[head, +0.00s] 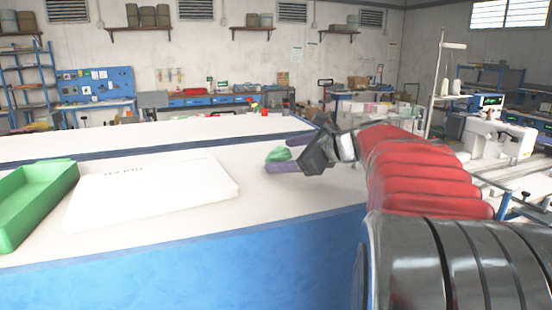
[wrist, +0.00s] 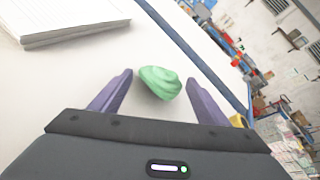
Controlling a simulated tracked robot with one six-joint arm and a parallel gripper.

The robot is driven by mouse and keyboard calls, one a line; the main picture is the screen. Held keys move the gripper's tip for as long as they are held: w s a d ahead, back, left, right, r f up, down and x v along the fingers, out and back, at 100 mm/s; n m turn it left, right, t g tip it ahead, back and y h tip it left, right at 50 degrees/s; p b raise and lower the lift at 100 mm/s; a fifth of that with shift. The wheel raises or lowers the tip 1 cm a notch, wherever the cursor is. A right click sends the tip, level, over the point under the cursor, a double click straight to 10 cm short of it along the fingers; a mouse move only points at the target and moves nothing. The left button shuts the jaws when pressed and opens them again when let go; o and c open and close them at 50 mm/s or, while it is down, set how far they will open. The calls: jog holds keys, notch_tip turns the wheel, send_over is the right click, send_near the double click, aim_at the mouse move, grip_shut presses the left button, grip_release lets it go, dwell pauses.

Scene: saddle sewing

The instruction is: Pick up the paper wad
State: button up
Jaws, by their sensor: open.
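The paper wad is a crumpled green lump (wrist: 160,83) on the white table top in the wrist view. It lies between the two purple fingers of my gripper (wrist: 158,92), near their tips, with a gap on each side. In the head view the green wad (head: 278,154) shows just behind a purple finger of my gripper (head: 283,163), which partly hides it. My gripper is open and holds nothing. It is low over the table.
A white stack of paper or a flat box (head: 150,192) lies to the left on the table, with a green tray (head: 35,203) beyond it at the left edge. The table top (head: 300,200) is bare around the wad. A blue-sided front edge is close by.

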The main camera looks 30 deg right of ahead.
jog(key=shift+w+f, duration=0.1)
jog(key=shift+w, duration=0.2)
jog(key=shift+c, duration=0.4)
jog(key=c, duration=0.6)
